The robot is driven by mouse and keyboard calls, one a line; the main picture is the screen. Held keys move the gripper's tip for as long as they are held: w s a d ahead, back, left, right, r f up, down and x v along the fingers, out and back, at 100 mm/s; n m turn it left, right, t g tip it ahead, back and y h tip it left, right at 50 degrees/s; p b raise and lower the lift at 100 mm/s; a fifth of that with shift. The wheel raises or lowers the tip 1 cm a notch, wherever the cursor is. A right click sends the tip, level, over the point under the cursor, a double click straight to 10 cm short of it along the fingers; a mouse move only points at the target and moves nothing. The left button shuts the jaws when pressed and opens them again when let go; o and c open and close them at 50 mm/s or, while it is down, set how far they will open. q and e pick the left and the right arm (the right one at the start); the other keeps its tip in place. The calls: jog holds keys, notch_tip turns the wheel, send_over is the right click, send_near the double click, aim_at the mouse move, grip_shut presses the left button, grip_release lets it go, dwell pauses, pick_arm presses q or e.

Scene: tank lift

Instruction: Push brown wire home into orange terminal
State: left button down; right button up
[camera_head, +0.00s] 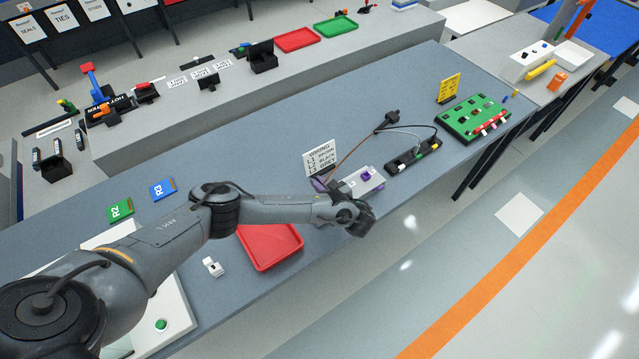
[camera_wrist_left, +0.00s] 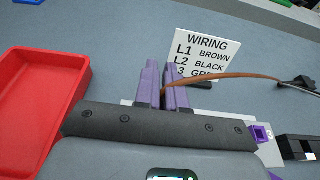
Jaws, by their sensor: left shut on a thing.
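The brown wire (camera_head: 358,145) runs from a black clamp down to my left gripper (camera_head: 319,184). In the left wrist view, the wire (camera_wrist_left: 235,76) comes in from the right and ends at the purple fingers of that gripper (camera_wrist_left: 164,78), which are shut on it. The wire's tip is hidden by the fingers. A light grey terminal block (camera_head: 362,184) lies beside the gripper, partly behind my wrist. One purple terminal (camera_wrist_left: 262,133), next to a 3, shows on it in the wrist view. I see no orange terminal; part of the block is covered. My right gripper is not in view.
A white wiring sign (camera_head: 319,158) stands just behind the gripper, listing L1 brown and L2 black. A red tray (camera_head: 270,246) lies in front. The black clamp (camera_head: 387,121) and a black strip (camera_head: 412,157) with other wires lie to the right. A green board (camera_head: 473,119) is farther right.

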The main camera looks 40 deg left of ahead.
pick_arm(q)
jog(key=shift+f+b, duration=0.3)
jog(key=shift+f, duration=0.15)
jog(key=c, duration=1.1)
grip_release()
jog(key=shift+c, duration=0.2)
jog(key=shift+d, duration=0.1)
jog(key=v, duration=0.4)
jog(key=shift+s+d+r, duration=0.1)
jog(key=shift+d, duration=0.15)
jog(key=p+v, duration=0.4)
jog(key=shift+d+r, duration=0.15)
jog(key=shift+r, duration=0.25)
jog(key=shift+s+d+p, duration=0.2)
jog(key=shift+d+p, duration=0.3)
jog(key=shift+d, duration=0.3)
